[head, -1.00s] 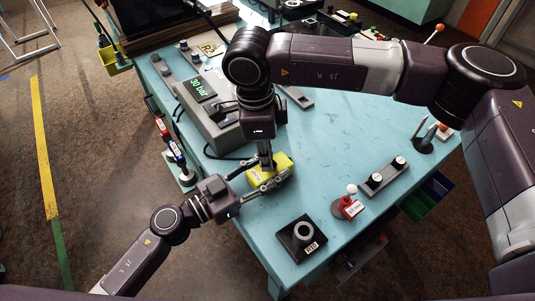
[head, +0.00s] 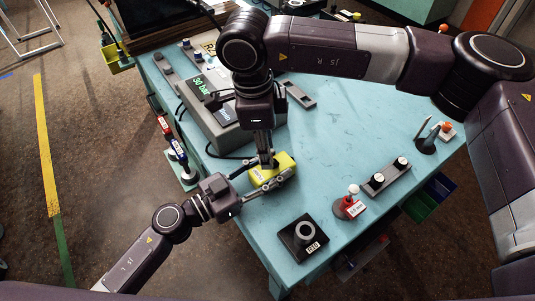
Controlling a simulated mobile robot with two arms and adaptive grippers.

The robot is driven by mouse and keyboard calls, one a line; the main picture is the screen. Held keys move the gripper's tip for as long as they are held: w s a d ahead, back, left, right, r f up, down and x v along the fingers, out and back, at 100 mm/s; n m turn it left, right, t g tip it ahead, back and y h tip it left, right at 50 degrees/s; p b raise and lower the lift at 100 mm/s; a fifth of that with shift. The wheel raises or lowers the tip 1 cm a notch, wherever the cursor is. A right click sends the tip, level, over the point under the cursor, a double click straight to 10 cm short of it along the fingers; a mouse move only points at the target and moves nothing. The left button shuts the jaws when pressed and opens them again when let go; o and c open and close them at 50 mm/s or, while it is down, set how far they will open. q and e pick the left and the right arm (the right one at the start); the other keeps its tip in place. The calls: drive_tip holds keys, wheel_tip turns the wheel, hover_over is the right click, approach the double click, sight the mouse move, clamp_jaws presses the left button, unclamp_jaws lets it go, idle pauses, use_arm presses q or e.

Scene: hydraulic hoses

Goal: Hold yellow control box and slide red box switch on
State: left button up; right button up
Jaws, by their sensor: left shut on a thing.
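The yellow control box (head: 286,170) lies on the blue table near its left edge. My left gripper (head: 268,181) is shut on it, with its fingers along the near and left sides. My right gripper (head: 266,160) points straight down at the top of the yellow box. Its fingertips look close together, but their opening and contact cannot be made out. They hide part of the box's top, and no switch on it can be made out.
The grey box (head: 208,120) with the green "30 bar" display stands behind the yellow box. A dark block with a ring (head: 304,237) and a grey bar with two knobs (head: 386,177) stand nearer the right. The table's middle (head: 345,120) is clear.

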wheel_tip(320, 180, up, 9)
drive_tip(key=a, duration=0.1)
drive_tip(key=shift+s, duration=0.15)
use_arm(q)
drive_tip(key=o, duration=1.3)
